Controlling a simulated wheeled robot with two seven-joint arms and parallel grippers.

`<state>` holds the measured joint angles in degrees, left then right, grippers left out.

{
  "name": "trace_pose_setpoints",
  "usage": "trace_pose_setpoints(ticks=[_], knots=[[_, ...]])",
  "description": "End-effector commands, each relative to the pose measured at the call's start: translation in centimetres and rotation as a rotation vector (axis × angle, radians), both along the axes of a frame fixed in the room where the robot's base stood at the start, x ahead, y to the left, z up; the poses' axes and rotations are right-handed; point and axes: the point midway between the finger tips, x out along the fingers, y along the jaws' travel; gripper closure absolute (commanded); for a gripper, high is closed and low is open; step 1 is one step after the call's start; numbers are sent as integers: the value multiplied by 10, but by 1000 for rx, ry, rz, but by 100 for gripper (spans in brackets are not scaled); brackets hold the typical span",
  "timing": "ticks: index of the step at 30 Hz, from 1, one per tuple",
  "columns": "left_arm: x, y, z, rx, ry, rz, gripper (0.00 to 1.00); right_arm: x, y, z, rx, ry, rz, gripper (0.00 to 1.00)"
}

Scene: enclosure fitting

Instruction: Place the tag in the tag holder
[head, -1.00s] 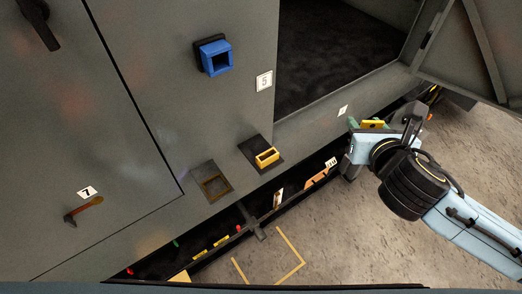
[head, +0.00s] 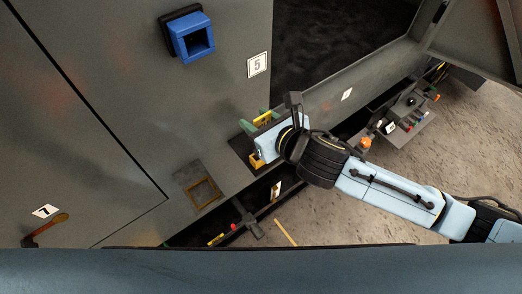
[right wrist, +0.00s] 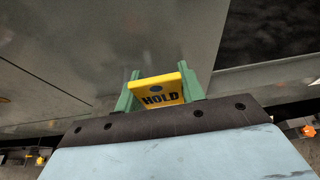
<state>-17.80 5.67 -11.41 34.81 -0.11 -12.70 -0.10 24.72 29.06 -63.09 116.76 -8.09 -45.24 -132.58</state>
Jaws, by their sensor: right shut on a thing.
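My right gripper (head: 259,121) is shut on the yellow tag (head: 263,118), with its green fingers on either side. In the right wrist view the tag (right wrist: 160,89) faces the camera, with the word HOLD and a dark hole above it. A yellow-rimmed holder (head: 256,161) on a dark plate lies in front of the grey cabinet and is mostly hidden behind my right gripper. The gripper is over or just beside it; I cannot tell the height. The holder does not show in the right wrist view. My left gripper is not in view.
A blue square socket (head: 192,38) sits on the cabinet face, left of a label 5 (head: 258,64). A dull yellow square frame (head: 202,193) lies left of the holder. An open compartment (head: 330,40) is at upper right. A small control panel (head: 408,115) stands at right.

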Motion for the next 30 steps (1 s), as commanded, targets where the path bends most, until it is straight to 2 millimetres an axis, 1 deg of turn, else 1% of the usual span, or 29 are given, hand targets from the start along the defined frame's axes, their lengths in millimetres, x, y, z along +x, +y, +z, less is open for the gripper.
trace_pose_setpoints(ticks=[1,3,6,11,16,18,21,28,29,30], knots=[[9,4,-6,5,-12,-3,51,-1,0,-15,0,5,-2,82],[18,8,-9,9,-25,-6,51,-1,-1,-27,-1,4,-3,82],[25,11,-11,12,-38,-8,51,0,-1,-36,0,1,-4,82],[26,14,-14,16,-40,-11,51,0,-1,-47,0,1,-4,82],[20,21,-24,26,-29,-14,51,0,-1,-73,0,4,-5,82],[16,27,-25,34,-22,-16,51,0,-1,-77,0,1,-4,82],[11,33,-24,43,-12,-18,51,0,-1,-75,0,0,-3,82],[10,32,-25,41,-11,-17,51,0,-1,-78,-1,0,-4,82],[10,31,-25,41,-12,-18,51,0,-1,-78,0,1,-4,58],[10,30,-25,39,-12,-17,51,0,-1,-78,0,1,-4,53]])
